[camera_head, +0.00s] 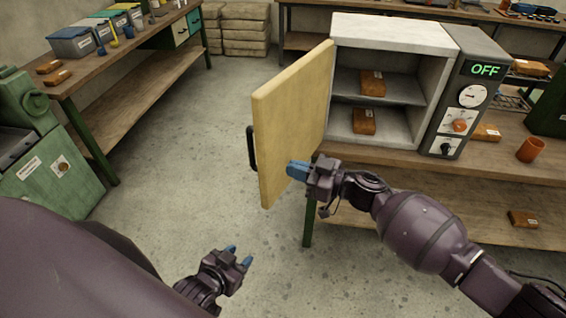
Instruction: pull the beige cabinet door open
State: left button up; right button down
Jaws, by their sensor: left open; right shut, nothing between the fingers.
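The beige cabinet door (293,115) stands swung wide open on the left side of the white cabinet (395,40). Its black handle (251,148) is on the door's outer face, near its free edge. My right gripper (298,170) is shut and empty, with its blue fingertips at the inner face of the door near the lower edge; I cannot tell whether they touch it. My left gripper (239,256) is open and empty, low over the floor, below the door and apart from it.
Two brown packages (372,83) sit on the cabinet's shelves. A control panel (467,95) reading OFF is on its right. The cabinet stands on a wooden workbench (400,161). A green machine (45,165) and another bench (150,85) are at left. The floor between is clear.

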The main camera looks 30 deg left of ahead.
jog(key=d, duration=0.8)
jog(key=shift+f, duration=0.2)
jog(key=shift+s, duration=0.1)
